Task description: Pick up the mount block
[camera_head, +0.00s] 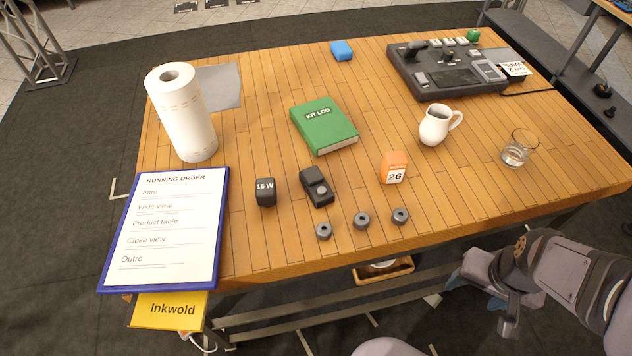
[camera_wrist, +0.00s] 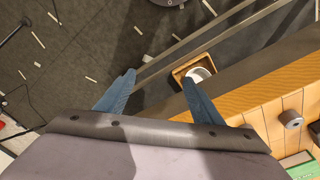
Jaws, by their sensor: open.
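The mount block appears to be the dark two-level block with a grey round knob (camera_head: 316,187), lying on the wooden table near its front, left of centre. It stands apart from the black "15 W" block (camera_head: 265,192) to its left. I cannot make it out in the wrist view. My gripper (camera_head: 476,294) is off the table's front edge at the lower right, well away from the block. In the wrist view its two blue fingers (camera_wrist: 158,78) are spread with nothing between them.
Three grey rings (camera_head: 361,220) lie in front of the block; one ring shows in the wrist view (camera_wrist: 291,118). An orange "26" block (camera_head: 394,168) and green book (camera_head: 325,126) are nearby. A jug (camera_head: 434,126) and glass (camera_head: 517,149) stand right. A wooden tray (camera_head: 384,271) sits below the table edge.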

